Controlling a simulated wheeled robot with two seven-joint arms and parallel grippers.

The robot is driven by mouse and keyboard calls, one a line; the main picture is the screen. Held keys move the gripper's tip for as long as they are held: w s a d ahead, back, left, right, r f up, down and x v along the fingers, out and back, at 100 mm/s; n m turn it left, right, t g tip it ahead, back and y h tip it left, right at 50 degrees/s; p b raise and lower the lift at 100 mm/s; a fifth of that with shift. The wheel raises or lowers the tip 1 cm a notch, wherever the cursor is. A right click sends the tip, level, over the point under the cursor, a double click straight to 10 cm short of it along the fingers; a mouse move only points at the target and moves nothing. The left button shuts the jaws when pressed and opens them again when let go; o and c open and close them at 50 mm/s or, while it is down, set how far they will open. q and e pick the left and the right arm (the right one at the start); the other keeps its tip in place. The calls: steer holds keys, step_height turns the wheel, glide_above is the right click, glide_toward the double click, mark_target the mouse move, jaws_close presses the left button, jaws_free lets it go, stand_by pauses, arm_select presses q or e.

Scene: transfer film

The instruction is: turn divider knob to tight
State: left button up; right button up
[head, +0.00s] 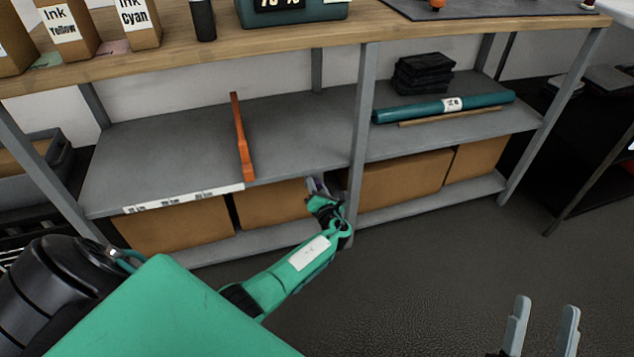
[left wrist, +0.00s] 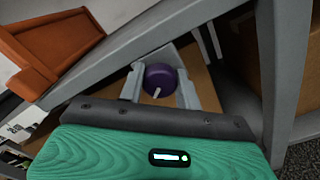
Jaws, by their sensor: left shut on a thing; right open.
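The divider knob is a round purple knob with a white pointer mark, seen in the left wrist view (left wrist: 161,80). My left gripper (left wrist: 160,88) has one finger on each side of the knob and is shut on it. In the head view the left gripper (head: 318,190) is at the front of the shelf, near the middle post, and mostly hides the knob. The orange divider (head: 241,138) stands upright on the shelf to the left; it also shows in the left wrist view (left wrist: 55,45). My right gripper (head: 540,328) is open and empty at the lower right.
A labelled rail (head: 185,198) runs along the shelf's front edge. Cardboard boxes (head: 400,184) sit on the level below. A teal roll (head: 443,109) and black packets (head: 423,73) lie on the right shelf. The middle post (head: 362,125) is close to my left gripper. The floor in front is clear.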

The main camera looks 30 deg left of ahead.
arm_select(q)
steer(key=shift+r+m+p, duration=0.1)
steer(key=shift+m+p, duration=0.6)
steer(key=shift+p, duration=0.15)
steer(key=shift+m+p, duration=1)
steer(key=shift+p, duration=0.05)
arm_select(e)
steer(key=s+a+f+g+h, duration=0.1)
steer(key=s+a+f+g, duration=0.1)
steer(key=f+g, duration=0.45)
steer(key=s+a+f+g, duration=0.2)
steer(key=a+f+g, duration=0.15)
steer(key=f, duration=0.65)
arm_select(q)
steer(key=shift+m, duration=0.3)
steer(key=shift+m+p, duration=0.85)
steer(key=shift+m, duration=0.05)
steer(key=shift+f+m+p, duration=0.2)
steer(key=shift+m+p, duration=0.45)
steer(key=shift+m, duration=0.35)
arm_select(e)
steer(key=d+f+g+h, duration=0.1)
steer(key=d+g+h, duration=0.1)
steer(key=d+g, duration=0.3)
steer(key=shift+s+d+f+n+h, duration=0.3)
steer(key=shift+s+d, duration=0.1)
steer(key=shift+d, duration=0.2)
arm_select(q)
steer(key=o, duration=1)
